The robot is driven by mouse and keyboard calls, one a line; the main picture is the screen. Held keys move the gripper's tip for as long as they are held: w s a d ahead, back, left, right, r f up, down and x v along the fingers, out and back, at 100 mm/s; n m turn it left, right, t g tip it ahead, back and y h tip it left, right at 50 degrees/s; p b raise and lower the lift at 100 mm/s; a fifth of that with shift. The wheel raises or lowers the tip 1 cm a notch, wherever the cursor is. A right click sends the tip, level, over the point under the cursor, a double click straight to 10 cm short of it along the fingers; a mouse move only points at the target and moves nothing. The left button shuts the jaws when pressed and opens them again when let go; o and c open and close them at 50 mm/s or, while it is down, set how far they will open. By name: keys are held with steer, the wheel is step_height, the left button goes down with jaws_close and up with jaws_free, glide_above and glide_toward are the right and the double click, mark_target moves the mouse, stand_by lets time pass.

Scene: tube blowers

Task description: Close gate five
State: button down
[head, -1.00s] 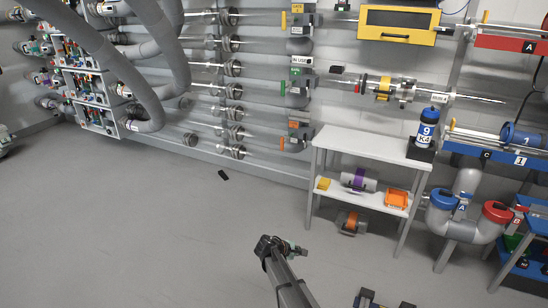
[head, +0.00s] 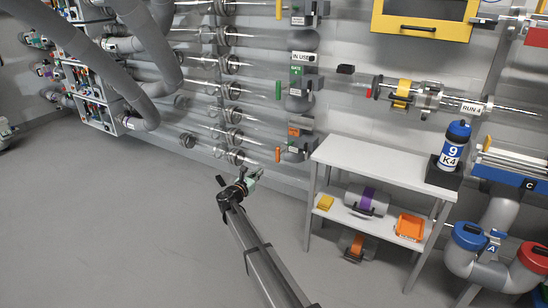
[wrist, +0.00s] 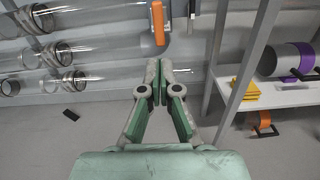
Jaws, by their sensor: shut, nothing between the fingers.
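My gripper (head: 250,180) reaches forward low over the floor, in front of the lower wall pipes. In the wrist view its green-padded fingers (wrist: 160,80) meet at the tips, shut and empty. A gate with an orange handle (head: 277,154) sits on the lowest clear pipe, ahead and to the right of my gripper. The orange handle also shows upright in the wrist view (wrist: 157,22), above and beyond my fingertips, apart from them. A gate with a green handle (head: 278,90) is higher up. I cannot read a number five on any gate.
A white two-shelf table (head: 375,162) stands right of the gates, with a purple-banded canister (head: 367,200), yellow block (head: 325,202) and orange tray (head: 409,226) on its lower shelf. A blue bottle (head: 454,145) stands at its right end. The left floor is mostly clear.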

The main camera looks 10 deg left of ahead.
steer(key=b, duration=0.3)
glide_toward(277, 156)
steer(key=shift+n, duration=0.3)
steer(key=x, duration=0.6)
steer(key=shift+w+d+f, duration=0.1)
steer(key=shift+w+d, duration=0.25)
steer(key=shift+w, duration=0.15)
